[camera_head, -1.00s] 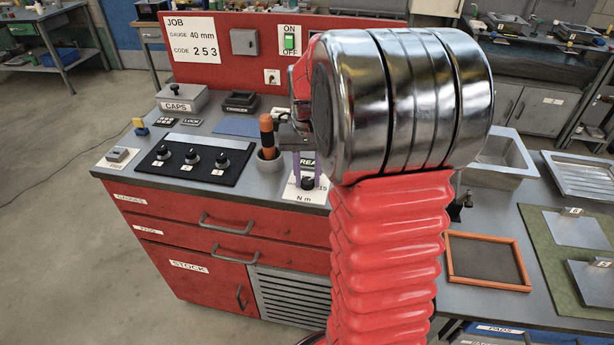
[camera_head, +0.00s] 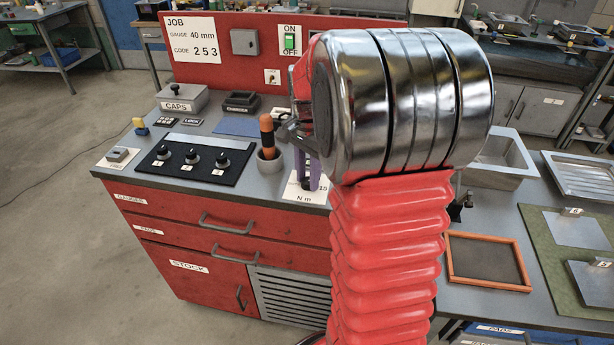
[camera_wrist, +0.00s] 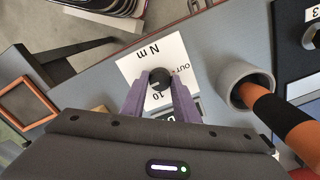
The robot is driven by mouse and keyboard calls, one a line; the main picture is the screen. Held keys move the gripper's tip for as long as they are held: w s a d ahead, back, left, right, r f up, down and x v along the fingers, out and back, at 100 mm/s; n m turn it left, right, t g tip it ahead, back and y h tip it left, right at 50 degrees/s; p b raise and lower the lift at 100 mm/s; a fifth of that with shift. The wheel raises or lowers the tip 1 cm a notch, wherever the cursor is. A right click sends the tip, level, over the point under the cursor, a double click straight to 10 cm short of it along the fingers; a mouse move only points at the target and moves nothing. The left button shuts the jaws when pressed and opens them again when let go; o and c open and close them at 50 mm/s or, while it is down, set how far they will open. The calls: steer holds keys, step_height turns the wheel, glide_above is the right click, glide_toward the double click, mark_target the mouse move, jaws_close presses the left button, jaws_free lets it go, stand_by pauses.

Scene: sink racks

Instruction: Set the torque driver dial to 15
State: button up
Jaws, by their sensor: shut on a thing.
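The torque dial is a small black knob on a white card marked "N m". In the wrist view the dial (camera_wrist: 159,79) sits between the purple fingertips of my gripper (camera_wrist: 158,88), which is shut on it from above. The card (camera_wrist: 150,55) shows "OUT" and "10" beside the knob; the dial's exact setting is too small to read. In the head view my gripper (camera_head: 308,172) covers most of the dial, and the card (camera_head: 303,196) shows "N m" and part of a "15". A small dark display by the card is mostly hidden by the fingers in the wrist view.
An orange and black driver (camera_head: 267,130) stands in a grey cup (camera_head: 269,162) close left of the dial, and close right in the wrist view. A black panel with three knobs (camera_head: 190,158) lies further left. A red backboard (camera_head: 245,78) rises behind.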

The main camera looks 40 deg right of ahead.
mark_target(308, 180)
stand_by(0.3)
steer(key=o, duration=1.1)
steer(key=shift+c, duration=0.2)
steer(key=shift+r, duration=0.1)
step_height(308, 180, up, 14)
steer(key=shift+f, duration=0.2)
stand_by(0.3)
